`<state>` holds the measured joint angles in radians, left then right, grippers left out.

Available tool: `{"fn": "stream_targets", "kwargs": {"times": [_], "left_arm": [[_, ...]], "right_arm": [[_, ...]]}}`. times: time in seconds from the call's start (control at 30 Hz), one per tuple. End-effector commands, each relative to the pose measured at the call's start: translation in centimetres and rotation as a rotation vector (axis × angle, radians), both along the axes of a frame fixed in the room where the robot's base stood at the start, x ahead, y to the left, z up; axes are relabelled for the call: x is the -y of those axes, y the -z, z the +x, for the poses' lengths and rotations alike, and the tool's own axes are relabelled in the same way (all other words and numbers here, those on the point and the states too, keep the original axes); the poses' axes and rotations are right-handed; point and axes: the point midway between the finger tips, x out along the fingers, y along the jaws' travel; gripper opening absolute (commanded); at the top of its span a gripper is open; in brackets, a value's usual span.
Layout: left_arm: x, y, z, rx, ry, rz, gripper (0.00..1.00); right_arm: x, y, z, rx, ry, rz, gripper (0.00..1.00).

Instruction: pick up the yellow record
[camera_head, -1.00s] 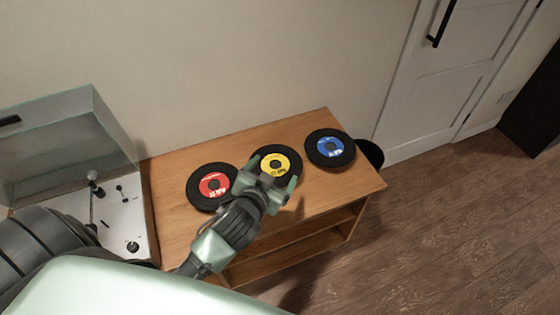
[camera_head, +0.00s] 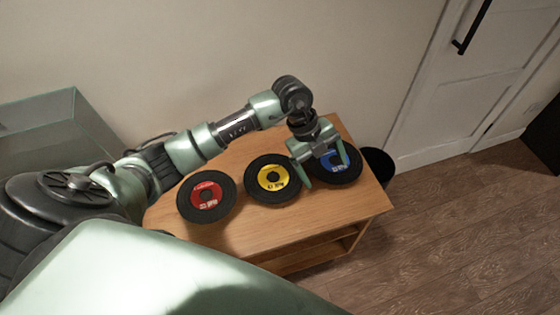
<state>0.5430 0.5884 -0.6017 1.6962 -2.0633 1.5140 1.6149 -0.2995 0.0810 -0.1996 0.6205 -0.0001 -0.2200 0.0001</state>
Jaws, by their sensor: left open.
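The yellow record (camera_head: 272,179), black with a yellow label, lies flat in the middle of a row of three on the wooden cabinet top. My left gripper (camera_head: 328,172) is open above the right side of the row. Its fingers point down; one is between the yellow and blue records, the other in front of the blue record (camera_head: 346,172). The gripper hides part of the blue record. I cannot tell how high the fingers are or whether they touch anything. My right gripper is not in view.
The red record (camera_head: 206,197) lies left of the yellow one. The wooden cabinet (camera_head: 240,237) has open shelves below and stands against the wall. A turntable's clear lid (camera_head: 60,115) is at the left. A black round bin (camera_head: 378,165) stands at the cabinet's right end.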

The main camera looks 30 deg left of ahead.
Motion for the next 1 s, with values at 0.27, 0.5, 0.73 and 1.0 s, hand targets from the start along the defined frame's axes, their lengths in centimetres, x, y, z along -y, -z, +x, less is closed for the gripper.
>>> {"fn": "stream_targets", "kwargs": {"times": [0.27,0.5,0.73,1.0], "left_arm": [[-10.6,-0.2,0.4,-0.121,-0.195,0.394,0.89],[-10.9,2.0,0.2,-0.128,-0.203,0.408,0.89],[-11.3,5.1,-0.2,-0.130,-0.202,0.406,0.89],[-11.3,7.5,-0.1,-0.125,-0.201,0.405,0.89]], "right_arm": [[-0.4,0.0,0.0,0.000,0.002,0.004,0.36],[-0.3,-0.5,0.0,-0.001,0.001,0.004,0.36],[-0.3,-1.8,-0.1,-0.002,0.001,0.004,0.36],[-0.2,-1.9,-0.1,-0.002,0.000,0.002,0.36]]}}
